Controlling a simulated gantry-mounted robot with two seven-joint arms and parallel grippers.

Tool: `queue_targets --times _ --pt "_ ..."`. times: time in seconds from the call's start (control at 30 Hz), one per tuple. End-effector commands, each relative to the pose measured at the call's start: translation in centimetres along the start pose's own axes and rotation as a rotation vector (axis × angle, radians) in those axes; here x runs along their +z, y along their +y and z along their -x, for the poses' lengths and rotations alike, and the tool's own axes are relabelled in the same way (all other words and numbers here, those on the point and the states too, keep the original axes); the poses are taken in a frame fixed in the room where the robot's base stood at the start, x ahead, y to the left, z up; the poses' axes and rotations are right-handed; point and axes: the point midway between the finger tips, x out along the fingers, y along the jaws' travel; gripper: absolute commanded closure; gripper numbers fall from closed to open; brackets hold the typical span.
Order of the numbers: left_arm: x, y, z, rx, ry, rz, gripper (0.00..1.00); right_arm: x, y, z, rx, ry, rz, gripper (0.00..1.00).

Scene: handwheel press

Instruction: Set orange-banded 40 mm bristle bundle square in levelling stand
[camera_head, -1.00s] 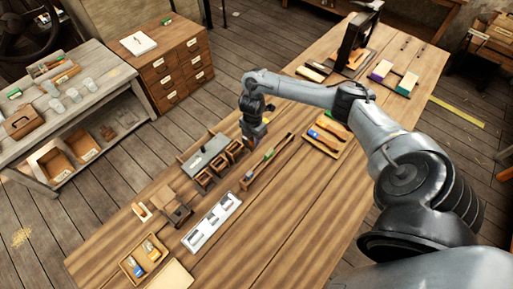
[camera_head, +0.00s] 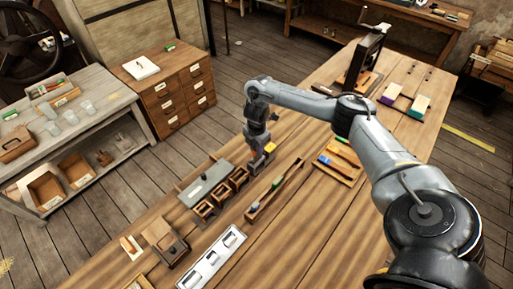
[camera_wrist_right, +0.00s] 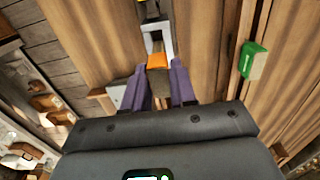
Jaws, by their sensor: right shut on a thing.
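My right gripper (camera_wrist_right: 163,85) is shut on the bristle bundle (camera_wrist_right: 158,62), whose orange band shows between the purple fingers with brown bristles below it. Just beyond the band is a grey U-shaped metal piece (camera_wrist_right: 155,38), perhaps part of the levelling stand; I cannot tell whether the bundle touches it. A small yellow part shows above it. In the head view my right gripper (camera_head: 261,160) points down close to the bench, right of the wooden boxes, with a small orange-yellow patch (camera_head: 269,148) beside it. My left gripper is not in view.
Wooden boxes (camera_head: 222,197) with a grey plate (camera_head: 206,180) stand left of the gripper. A long wooden rack (camera_head: 275,190) lies just right of it, with a green block (camera_wrist_right: 253,60) on the wrist view's right. A white tray (camera_head: 212,258) lies nearer the front.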

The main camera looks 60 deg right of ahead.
Motion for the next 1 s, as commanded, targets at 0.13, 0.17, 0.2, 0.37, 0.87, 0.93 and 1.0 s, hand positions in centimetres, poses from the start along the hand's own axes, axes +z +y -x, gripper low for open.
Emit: queue_targets --times 0.13,0.17,0.2,0.37,0.87,0.93,1.0 --pt "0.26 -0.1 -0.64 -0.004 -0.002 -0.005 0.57 0.0 0.01 -0.52 0.001 0.0 0.0 1.0" --pt "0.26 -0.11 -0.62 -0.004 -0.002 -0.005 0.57 0.0 0.01 -0.49 0.001 0.0 0.0 1.0" --pt "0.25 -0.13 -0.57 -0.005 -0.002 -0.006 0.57 0.0 0.01 -0.44 0.001 0.0 0.0 1.0" --pt "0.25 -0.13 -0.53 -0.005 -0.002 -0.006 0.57 0.0 0.0 -0.42 0.0 0.0 0.0 1.0" --pt "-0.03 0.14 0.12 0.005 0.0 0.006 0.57 0.03 -0.06 -0.36 -0.001 0.0 0.0 1.0" --pt "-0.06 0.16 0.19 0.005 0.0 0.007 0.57 0.03 -0.05 -0.39 -0.001 0.0 0.0 1.0" --pt "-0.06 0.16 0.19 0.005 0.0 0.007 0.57 0.03 -0.05 -0.43 -0.001 0.0 0.0 1.0"
